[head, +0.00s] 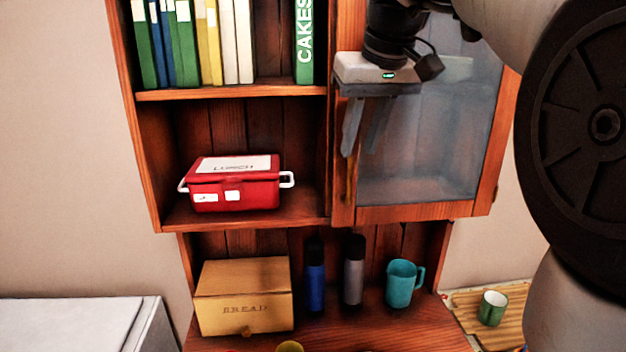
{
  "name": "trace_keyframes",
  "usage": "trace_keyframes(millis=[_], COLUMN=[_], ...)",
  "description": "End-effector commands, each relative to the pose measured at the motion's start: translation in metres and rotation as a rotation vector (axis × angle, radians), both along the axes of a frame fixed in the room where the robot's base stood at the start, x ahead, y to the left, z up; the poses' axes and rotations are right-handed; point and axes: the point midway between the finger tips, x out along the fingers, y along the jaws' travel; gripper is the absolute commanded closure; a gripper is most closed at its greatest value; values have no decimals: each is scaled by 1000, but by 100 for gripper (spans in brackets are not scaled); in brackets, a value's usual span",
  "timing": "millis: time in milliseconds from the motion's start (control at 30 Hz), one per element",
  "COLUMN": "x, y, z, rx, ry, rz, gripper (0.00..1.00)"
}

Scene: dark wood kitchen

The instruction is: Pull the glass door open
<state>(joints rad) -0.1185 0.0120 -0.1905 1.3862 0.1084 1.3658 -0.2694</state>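The glass door (425,150) is a grey, see-through pane in an orange-brown wooden frame, at the upper right of the cabinet. It looks shut, though its edge is partly hidden. A small dark upright handle (350,186) seems to sit on the left part of the frame, low down. My gripper (362,150) hangs in front of the door's left side with its fingers pointing down. The two fingers are apart with nothing visible between them. The fingertips are just above the handle in the picture; whether they touch the door cannot be told.
Open shelves left of the door hold several binders (205,42) and a red lunch box (236,185). Below stand a bread box (243,297), a blue bottle (315,275), a grey bottle (354,272) and a teal jug (401,284). A green mug (492,308) stands at right.

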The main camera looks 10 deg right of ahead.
Motion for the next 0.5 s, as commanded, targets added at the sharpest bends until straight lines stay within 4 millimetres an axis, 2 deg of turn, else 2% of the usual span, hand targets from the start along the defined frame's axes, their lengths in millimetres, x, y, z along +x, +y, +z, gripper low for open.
trace_keyframes(millis=[33, 200, 400, 500], x=[4, 17, 30, 34], y=[1, 4, 6, 7], z=[-13, -46, -76, -84], rx=[0, 0, -1, 0], ry=[4, 5, 3, 1], rz=[0, 0, 0, 0], gripper=[73, 73, 73, 73])
